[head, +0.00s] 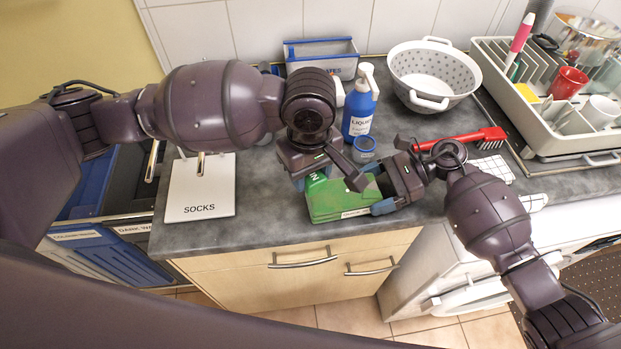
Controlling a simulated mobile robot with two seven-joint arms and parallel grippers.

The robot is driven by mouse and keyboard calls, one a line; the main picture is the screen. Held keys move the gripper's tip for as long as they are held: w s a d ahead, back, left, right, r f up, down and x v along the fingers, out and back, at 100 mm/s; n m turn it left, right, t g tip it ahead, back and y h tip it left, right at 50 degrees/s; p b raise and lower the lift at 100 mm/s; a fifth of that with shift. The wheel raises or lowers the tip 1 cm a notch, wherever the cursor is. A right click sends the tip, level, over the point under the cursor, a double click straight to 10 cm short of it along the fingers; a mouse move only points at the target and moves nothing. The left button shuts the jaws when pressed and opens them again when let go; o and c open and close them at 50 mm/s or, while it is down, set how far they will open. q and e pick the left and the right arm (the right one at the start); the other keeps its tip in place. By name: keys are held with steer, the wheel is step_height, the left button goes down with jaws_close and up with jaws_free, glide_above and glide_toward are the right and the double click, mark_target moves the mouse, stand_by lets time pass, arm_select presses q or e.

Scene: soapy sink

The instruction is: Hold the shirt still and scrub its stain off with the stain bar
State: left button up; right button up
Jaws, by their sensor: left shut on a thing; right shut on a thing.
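The shirt (340,207) looks like a folded green block with a small white label on its front side, lying on the grey counter near the front edge. A darker brownish patch (371,191) shows on its top, beside my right gripper. My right gripper (380,188) is shut on the right end of the shirt. My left gripper (327,180) points down over the left part of the shirt. It is shut on a bright green piece with a white letter, apparently the stain bar (316,180), mostly hidden by the fingers. Whether the bar touches the shirt I cannot tell.
A blue liquid bottle (359,112) and a small blue-rimmed jar (364,148) stand close behind. A red brush (478,139), colander (434,75) and dish rack (540,118) are right. A SOCKS card (200,190) lies left; a blue-rimmed box (322,58) stands at the wall.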

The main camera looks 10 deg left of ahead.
arm_select(q)
steer(key=shift+r, duration=1.35)
arm_select(e)
steer(key=o, duration=1.1)
steer(key=v, duration=1.2)
